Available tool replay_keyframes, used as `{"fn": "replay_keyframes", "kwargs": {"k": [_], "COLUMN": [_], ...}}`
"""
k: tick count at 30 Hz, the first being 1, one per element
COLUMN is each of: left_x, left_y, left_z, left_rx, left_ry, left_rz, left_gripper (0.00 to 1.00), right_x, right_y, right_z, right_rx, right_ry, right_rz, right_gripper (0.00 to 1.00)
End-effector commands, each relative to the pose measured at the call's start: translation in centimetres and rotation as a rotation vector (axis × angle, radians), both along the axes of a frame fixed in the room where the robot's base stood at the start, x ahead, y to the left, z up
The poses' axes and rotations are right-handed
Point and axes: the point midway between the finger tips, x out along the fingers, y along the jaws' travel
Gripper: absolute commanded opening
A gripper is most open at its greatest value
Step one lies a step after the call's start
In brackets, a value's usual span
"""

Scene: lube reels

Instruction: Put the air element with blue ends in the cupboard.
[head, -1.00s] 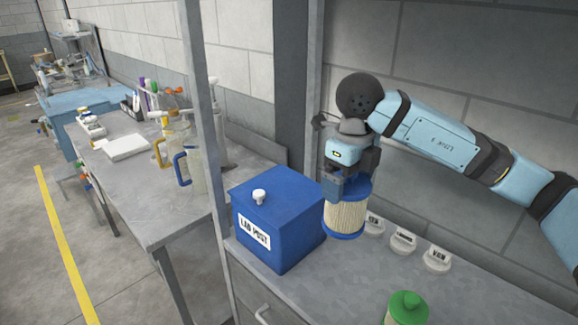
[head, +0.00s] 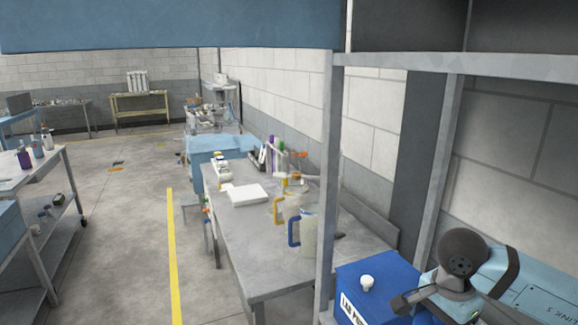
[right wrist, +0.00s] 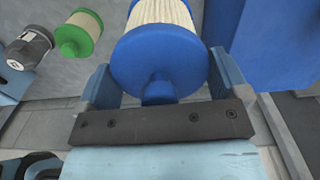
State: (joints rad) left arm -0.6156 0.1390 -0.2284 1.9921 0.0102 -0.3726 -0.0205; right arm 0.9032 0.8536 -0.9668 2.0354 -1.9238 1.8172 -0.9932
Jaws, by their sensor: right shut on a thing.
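The air element with blue ends (right wrist: 160,62) shows in the right wrist view, with a pale pleated body and a blue cap with a stub facing the camera. My right gripper (right wrist: 165,85) is shut on it, one finger on each side of the blue cap. In the head view my right wrist shows at the lower right, beside the blue box, and the element is out of frame. A blue panel (head: 170,25) crosses the top of the head view; I cannot tell whether it is part of the cupboard. My left gripper is not in view.
The blue lidded box (head: 375,284) stands close left of my right wrist. A green-ended element (right wrist: 78,33) and a dark cylinder (right wrist: 28,48) show in the right wrist view. A grey post (head: 328,180) rises beside the box. A bench with jugs (head: 308,236) stands beyond.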

Motion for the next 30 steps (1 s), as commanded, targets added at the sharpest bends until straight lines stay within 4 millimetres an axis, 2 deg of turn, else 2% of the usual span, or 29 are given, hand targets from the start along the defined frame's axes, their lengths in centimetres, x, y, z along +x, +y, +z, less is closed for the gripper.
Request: {"fn": "replay_keyframes", "kwargs": {"k": [1, 9, 15, 21, 30], "left_x": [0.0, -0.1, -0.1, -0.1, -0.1], "left_y": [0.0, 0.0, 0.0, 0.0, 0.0], "left_z": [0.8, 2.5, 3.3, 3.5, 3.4], "left_rx": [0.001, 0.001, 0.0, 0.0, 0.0], "left_ry": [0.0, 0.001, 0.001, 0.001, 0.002], "left_rz": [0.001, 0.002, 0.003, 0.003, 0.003], "left_gripper": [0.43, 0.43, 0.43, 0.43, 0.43], "right_x": [-0.2, -1.2, -1.8, -2.0, -2.1], "right_y": [0.3, 1.9, 2.6, 2.9, 2.9], "right_z": [-0.1, -2.4, -3.6, -4.0, -4.1], "right_rx": [0.002, 0.005, 0.008, 0.005, 0.008], "right_ry": [0.005, 0.003, 0.002, -0.002, 0.001], "right_rz": [0.104, 0.708, 1.015, 1.135, 1.142], "right_gripper": [0.52, 0.52, 0.52, 0.52, 0.52]}}
